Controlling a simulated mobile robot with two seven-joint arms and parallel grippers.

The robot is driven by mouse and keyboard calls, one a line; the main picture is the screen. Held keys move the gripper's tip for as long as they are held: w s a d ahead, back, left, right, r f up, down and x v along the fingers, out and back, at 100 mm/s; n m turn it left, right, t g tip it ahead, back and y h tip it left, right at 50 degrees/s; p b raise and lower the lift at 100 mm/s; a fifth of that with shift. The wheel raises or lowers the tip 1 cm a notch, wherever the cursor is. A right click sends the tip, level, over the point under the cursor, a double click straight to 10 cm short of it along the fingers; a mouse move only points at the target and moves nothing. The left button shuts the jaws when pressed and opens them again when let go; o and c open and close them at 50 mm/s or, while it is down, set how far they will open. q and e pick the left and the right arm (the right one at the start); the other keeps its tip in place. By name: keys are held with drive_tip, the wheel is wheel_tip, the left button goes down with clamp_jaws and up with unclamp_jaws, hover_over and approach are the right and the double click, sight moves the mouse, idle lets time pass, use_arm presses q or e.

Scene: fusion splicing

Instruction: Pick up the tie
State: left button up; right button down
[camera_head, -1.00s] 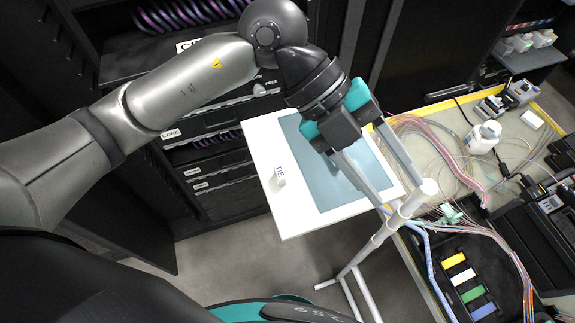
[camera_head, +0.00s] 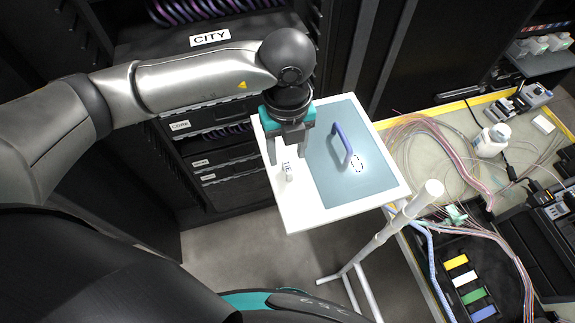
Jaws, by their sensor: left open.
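A small white piece (camera_head: 288,174), seemingly the tie, sits on the white left strip of the tray by a printed label that reads "TIE" in the earlier frame. My left gripper (camera_head: 287,160) points down over this strip. Its two fingers are open, one on each side of the white piece, with nothing visibly held. How high the fingertips are above the tray is hard to tell. My right gripper is not in view.
The white tray (camera_head: 318,216) has a blue-grey panel (camera_head: 370,185) with a blue handle-shaped piece (camera_head: 341,142) and a small dashed ring (camera_head: 357,163). A white post (camera_head: 395,225) stands at its right. The right-hand bench holds loose fibres, a white bottle (camera_head: 491,141) and coloured blocks.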

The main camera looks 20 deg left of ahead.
sight(288, 167)
use_arm(q)
drive_tip(key=shift+w+f+p, duration=0.15)
drive_tip(key=shift+f+p, duration=0.4)
drive_tip(key=shift+f, duration=2.55)
clamp_jaws()
